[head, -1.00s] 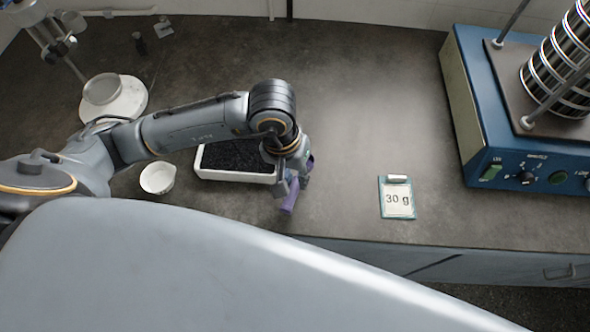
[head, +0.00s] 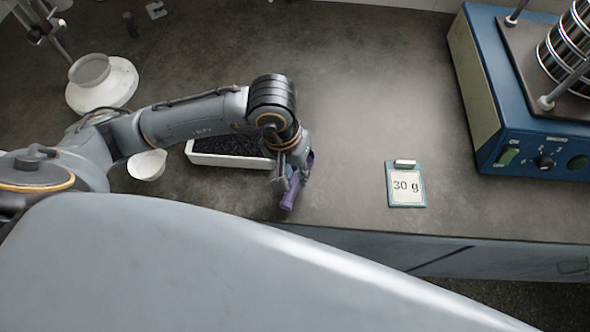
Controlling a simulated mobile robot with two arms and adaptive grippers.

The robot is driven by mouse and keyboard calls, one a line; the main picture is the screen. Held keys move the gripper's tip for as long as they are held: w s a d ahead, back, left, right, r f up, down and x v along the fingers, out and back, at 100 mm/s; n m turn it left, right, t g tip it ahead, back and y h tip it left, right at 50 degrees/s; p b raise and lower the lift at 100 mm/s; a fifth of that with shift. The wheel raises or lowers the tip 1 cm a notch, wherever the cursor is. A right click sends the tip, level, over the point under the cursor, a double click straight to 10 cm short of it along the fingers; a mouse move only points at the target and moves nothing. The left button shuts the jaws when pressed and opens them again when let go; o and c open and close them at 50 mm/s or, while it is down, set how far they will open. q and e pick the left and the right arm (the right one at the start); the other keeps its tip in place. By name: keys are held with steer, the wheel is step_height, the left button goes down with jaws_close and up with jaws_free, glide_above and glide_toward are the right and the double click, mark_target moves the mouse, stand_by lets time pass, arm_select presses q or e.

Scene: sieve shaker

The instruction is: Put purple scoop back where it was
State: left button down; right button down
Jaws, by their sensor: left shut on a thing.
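The purple scoop (head: 291,196) is in my left gripper (head: 288,182), near the front edge of the counter. The gripper points down and is shut on the scoop, whose lower purple end shows below the fingers. A bit of purple also shows at the right of the fingers. I cannot tell whether the scoop touches the counter. A white tray (head: 226,160) of dark granules lies just left of the gripper, its right end hidden by my wrist. My right gripper is not in view.
A white bowl (head: 147,165) stands left of the tray. A "30 g" card (head: 406,186) lies to the right, with clear counter around it. A blue sieve shaker (head: 530,150) stands at the far right.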

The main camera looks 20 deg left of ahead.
arm_select(q)
steer(key=c, duration=1.1)
jaws_free()
steer(key=shift+r, duration=0.4)
step_height(320, 180, up, 11)
steer(key=a, duration=0.1)
steer(key=shift+s+a, duration=0.15)
steer(key=shift+a, duration=0.25)
